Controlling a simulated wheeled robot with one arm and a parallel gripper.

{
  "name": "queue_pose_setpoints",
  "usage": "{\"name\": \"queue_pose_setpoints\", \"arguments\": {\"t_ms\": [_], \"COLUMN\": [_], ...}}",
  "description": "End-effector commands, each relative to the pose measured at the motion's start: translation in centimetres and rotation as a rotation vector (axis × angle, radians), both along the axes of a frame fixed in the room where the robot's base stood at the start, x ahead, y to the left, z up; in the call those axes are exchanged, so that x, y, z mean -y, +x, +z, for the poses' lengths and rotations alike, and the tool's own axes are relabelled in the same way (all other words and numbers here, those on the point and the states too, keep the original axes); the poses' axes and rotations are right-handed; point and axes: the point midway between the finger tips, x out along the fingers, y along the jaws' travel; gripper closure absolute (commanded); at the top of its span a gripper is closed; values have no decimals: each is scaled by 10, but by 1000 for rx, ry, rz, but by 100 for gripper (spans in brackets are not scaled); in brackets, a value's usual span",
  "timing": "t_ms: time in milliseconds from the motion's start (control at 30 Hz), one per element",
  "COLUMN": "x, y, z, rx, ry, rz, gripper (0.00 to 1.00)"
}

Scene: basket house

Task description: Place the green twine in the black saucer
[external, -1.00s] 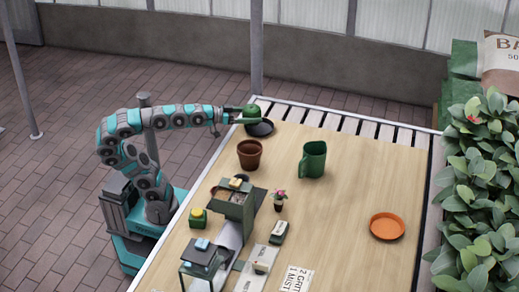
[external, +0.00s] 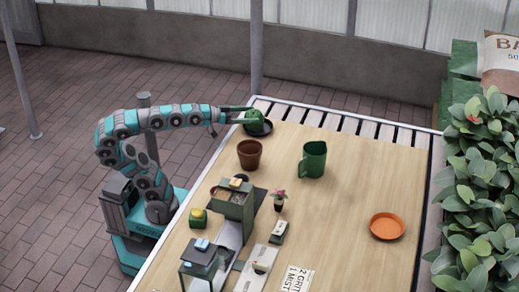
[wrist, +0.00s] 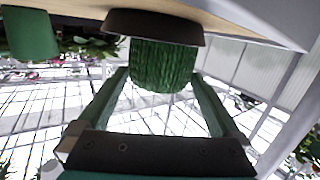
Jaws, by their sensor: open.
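The green twine (external: 254,122) is a ribbed ball or roll. It rests in the black saucer (external: 267,133) at the far left corner of the table. The wrist view appears upside down; there the twine (wrist: 165,66) meets the dark saucer (wrist: 135,22). My gripper (external: 249,115) is open, its fingers on either side of the twine at the saucer. In the wrist view my gripper (wrist: 160,75) shows gaps between both fingers and the twine. The twine's far side is hidden.
A brown pot (external: 249,155) and a green jug (external: 313,160) stand nearer on the table (external: 340,215). An orange saucer (external: 387,226) lies at the right. Planters and small boxes crowd the near left. The middle right is mostly clear.

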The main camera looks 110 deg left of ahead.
Motion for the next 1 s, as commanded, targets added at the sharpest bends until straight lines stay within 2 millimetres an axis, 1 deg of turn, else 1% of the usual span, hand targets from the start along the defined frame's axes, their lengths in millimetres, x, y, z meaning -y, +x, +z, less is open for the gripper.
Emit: {"name": "queue_pose_setpoints", "arguments": {"t_ms": [400,500,700,1000], "x": [37,44,53,55], "y": [-63,-75,-91,-93], "z": [10,10,13,13], "rx": [7,3,2,0], "ry": [4,2,0,-2], "rz": [-1,0,1,0], "gripper": [0,0,0,0]}}
